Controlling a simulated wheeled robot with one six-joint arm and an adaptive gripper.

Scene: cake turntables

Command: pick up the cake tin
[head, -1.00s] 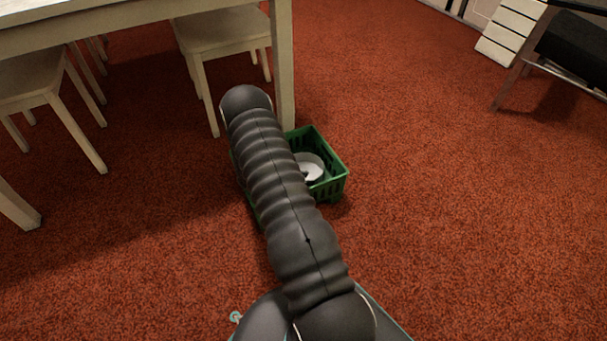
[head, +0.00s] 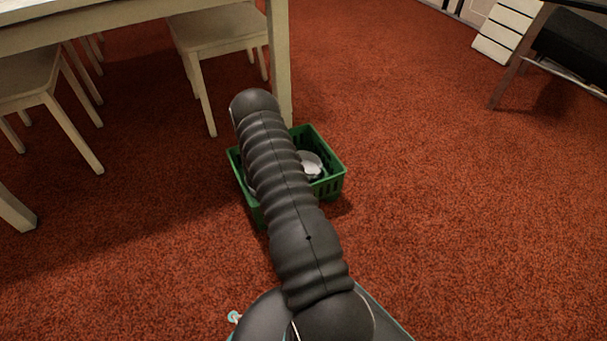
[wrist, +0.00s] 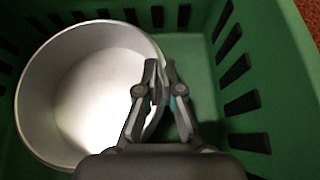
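The cake tin (wrist: 80,95) is a round, open, pale grey tin. In the wrist view it stands inside a green crate (wrist: 285,90), at the left. My gripper (wrist: 160,70) is at the tin's right wall, one finger inside the tin and one outside. The fingers are close together with the thin wall between them. In the head view my arm covers the gripper and part of the green crate (head: 335,182). A pale round thing (head: 312,165) shows in the crate right of my arm; I cannot tell whether it is this tin.
The crate's slotted walls stand close around the tin. A table leg (head: 281,70) rises just behind the crate, with a chair (head: 218,35) to its left. Red carpet (head: 450,220) lies clear to the right.

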